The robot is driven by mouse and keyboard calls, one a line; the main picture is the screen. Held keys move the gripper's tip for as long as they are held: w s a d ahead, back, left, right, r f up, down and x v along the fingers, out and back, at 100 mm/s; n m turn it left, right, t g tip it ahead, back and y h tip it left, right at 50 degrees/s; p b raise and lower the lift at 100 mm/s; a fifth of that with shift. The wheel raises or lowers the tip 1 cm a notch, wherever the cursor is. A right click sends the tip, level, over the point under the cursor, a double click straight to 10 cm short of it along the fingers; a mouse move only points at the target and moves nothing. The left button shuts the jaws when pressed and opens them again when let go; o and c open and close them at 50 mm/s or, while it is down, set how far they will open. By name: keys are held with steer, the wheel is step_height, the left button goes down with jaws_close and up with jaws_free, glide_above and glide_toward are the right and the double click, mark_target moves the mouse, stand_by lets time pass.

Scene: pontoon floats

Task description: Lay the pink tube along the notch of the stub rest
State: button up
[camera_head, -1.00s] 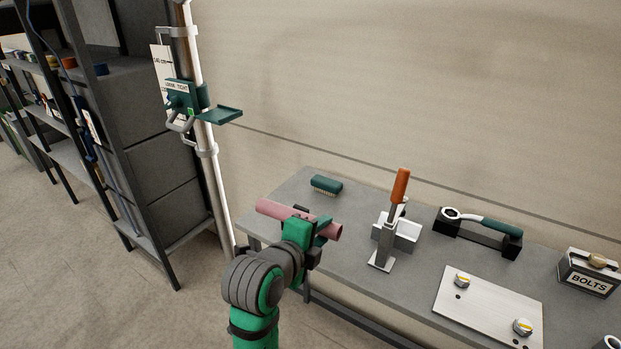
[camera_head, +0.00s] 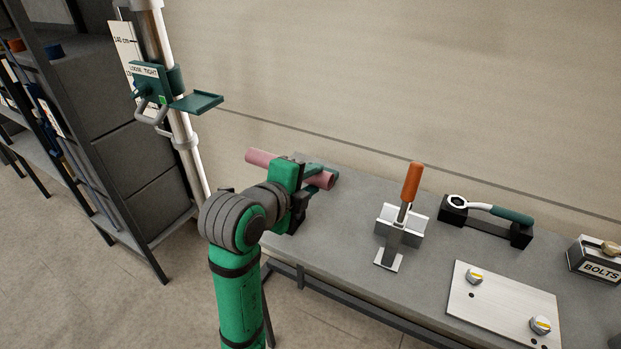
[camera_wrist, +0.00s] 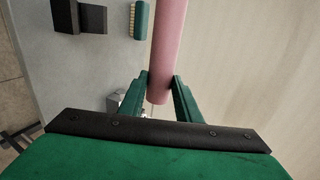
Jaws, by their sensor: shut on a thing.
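The pink tube (camera_head: 262,157) is a smooth cylinder. My gripper (camera_head: 312,174) is shut on it and holds it above the left end of the bench. In the wrist view the tube (camera_wrist: 167,40) lies between the two green fingers (camera_wrist: 162,82), its near end at the fingers and its far part pointing away. A pale metal piece with a V-shaped notch (camera_head: 388,213) stands on the bench right of my gripper, apart from the tube. It looks like the stub rest, but I cannot be sure. An upright orange-handled lever (camera_head: 411,182) stands at it and partly covers it.
A black block (camera_wrist: 79,16) and a green brush (camera_wrist: 141,18) lie on the bench. To the right are a wrench on a black stand (camera_head: 487,228), a plate with knobs (camera_head: 503,305) and a bolts box (camera_head: 597,260). A pole with a green bracket (camera_head: 160,85) stands left.

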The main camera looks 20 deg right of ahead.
step_height(320, 180, down, 9)
stand_by(0.9)
steer(key=shift+f, duration=0.6)
stand_by(1.5)
steer(key=shift+s+a+f, duration=0.1)
steer(key=shift+f, duration=0.15)
steer(key=shift+f, duration=1.45)
steer(key=o, duration=1.3)
steer(key=v, duration=1)
steer(key=shift+s+a+r, duration=0.15)
steer(key=shift+s+a, duration=0.05)
steer(key=shift+s, duration=0.1)
